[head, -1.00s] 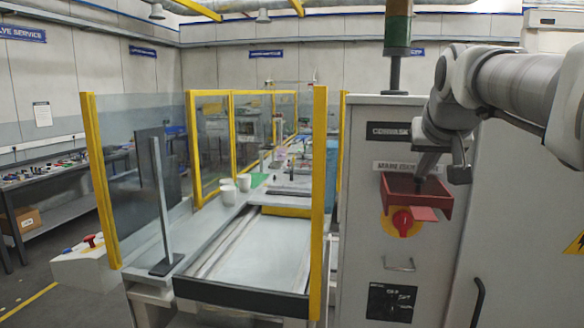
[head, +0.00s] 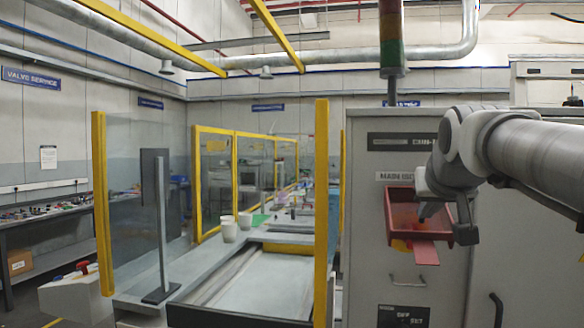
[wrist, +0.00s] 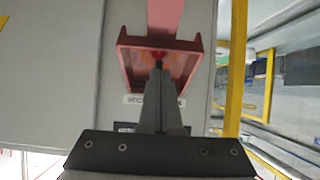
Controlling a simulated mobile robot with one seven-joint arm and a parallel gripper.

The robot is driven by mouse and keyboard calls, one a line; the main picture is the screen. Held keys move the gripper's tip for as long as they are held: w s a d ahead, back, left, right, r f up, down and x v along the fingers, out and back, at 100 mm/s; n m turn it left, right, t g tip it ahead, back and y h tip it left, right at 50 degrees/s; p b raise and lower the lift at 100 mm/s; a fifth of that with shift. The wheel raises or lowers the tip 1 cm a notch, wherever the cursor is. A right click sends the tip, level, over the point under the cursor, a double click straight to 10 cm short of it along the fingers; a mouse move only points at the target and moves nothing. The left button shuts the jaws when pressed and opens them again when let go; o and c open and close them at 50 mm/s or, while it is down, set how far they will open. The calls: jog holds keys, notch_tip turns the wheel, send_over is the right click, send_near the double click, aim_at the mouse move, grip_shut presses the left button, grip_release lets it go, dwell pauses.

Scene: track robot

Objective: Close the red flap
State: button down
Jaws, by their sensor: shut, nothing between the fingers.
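The red flap (head: 397,205) is a shallow tray-like cover with raised rims and a tab (head: 427,251) at its lower edge. It hangs on the grey cabinet front under the "MAIN" label, tilted down and outward. It mostly hides a yellow and red switch (head: 400,244) behind it. My gripper (head: 424,213) is shut and empty, its tips inside the flap's rims. In the wrist view the fingers (wrist: 159,72) lie over the flap (wrist: 130,60), pointing towards its tab (wrist: 165,15). I cannot tell whether they touch it.
A metal handle (head: 408,281) sits on the cabinet (head: 365,270) below the flap. A yellow post (head: 321,200) of the conveyor guard stands left of the cabinet. White cups (head: 229,233) stand on the conveyor line. A signal tower (head: 392,45) rises above the cabinet.

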jog(key=w+d+f+t+b, duration=0.1)
jog(key=w+f+b, duration=0.2)
jog(key=f+b, duration=0.9)
jog(key=shift+w+f, duration=0.3)
jog(key=shift+w, duration=0.05)
jog(key=shift+s+r, duration=0.1)
jog(key=shift+r, duration=0.05)
dwell(1.0)
